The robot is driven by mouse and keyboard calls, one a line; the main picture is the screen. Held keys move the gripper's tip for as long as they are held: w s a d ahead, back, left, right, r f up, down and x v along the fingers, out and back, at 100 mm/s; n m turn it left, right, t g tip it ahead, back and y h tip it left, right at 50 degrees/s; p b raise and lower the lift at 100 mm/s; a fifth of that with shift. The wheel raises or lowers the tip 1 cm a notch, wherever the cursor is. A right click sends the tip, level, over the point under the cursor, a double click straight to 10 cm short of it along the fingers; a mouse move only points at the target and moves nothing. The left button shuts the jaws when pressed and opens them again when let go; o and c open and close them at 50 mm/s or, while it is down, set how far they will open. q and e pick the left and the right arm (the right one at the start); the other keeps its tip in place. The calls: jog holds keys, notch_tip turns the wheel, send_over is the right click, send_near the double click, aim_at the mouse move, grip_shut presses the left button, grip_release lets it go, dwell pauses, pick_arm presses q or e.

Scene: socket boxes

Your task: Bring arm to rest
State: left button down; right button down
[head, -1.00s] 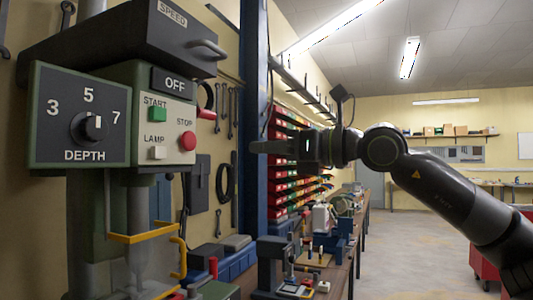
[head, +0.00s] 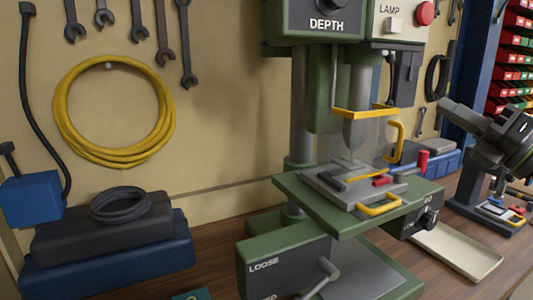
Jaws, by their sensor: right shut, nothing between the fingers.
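My right gripper (head: 455,113) shows at the right edge of the head view. Its dark fingers are shut and point to the left, with nothing between them. Most of my right arm is cut off by the frame edge. The gripper appears in front of the blue post, to the right of the green drill press (head: 330,215), and a gap separates the two in the picture. My left gripper is not in view.
The drill press has a yellow-handled clear guard (head: 398,140) and a LOOSE lever box (head: 285,268). A beige tray (head: 455,252) lies to its right on the wooden bench. A yellow cable coil (head: 68,115) and several wrenches hang on the wall. Blue and dark cases (head: 110,262) stand at the left.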

jog(key=s+d+f+m+h, duration=0.1)
jog(key=d+f+m+h, duration=0.2)
jog(key=f+m+h, duration=0.5)
jog(key=s+d+f+m+h, duration=0.2)
jog(key=f+m+h, duration=0.3)
jog(key=f+m, duration=0.8)
jog(key=s+d+f+m+h, duration=0.1)
jog(key=d+f+m+h, duration=0.2)
jog(key=f+m+h, duration=0.7)
jog(key=s+a+f+m+g+y, duration=0.15)
jog(key=s+f+g, duration=0.3)
jog(key=f, duration=0.45)
jog(key=s+a+f+m+g+y, duration=0.1)
jog(key=s+f+g+y, duration=0.15)
jog(key=s+f, duration=0.5)
jog(key=s+a+f+m+g+y, duration=0.25)
jog(key=s+a+f+g, duration=0.55)
jog(key=s+f, duration=0.4)
notch_tip(320, 180, down, 21)
jog(key=s+d+y+p, duration=0.1)
jog(key=s+p, duration=0.1)
jog(key=s+a+f+g+p, duration=0.1)
jog(key=s+f, duration=1.2)
jog(key=s, duration=0.1)
jog(key=shift+s+a+f+y+p, duration=0.15)
jog(key=shift+s+f+y+p, duration=0.1)
jog(key=shift+f+y+p, duration=0.15)
